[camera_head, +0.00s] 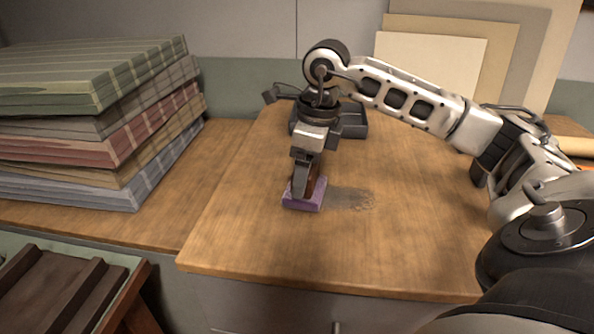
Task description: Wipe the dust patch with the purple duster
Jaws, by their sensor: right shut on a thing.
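The purple duster (303,203) is a small block with a purple base and a brown upper part, resting on or just at the wooden tabletop. My right gripper (307,180) points down over the duster and is shut on its brown upper part, which the fingers partly hide. The dust patch (352,199) is a greyish smudge on the wood, directly right of the duster, and its left end meets the duster's edge. My left gripper is not in view.
A stack of folded checked cloths (110,120) stands at the left. A dark object (352,122) sits behind my gripper, partly hidden by it. Several boards (430,68) lean at the back right. The wooden tabletop (330,255) is clear in front of the duster.

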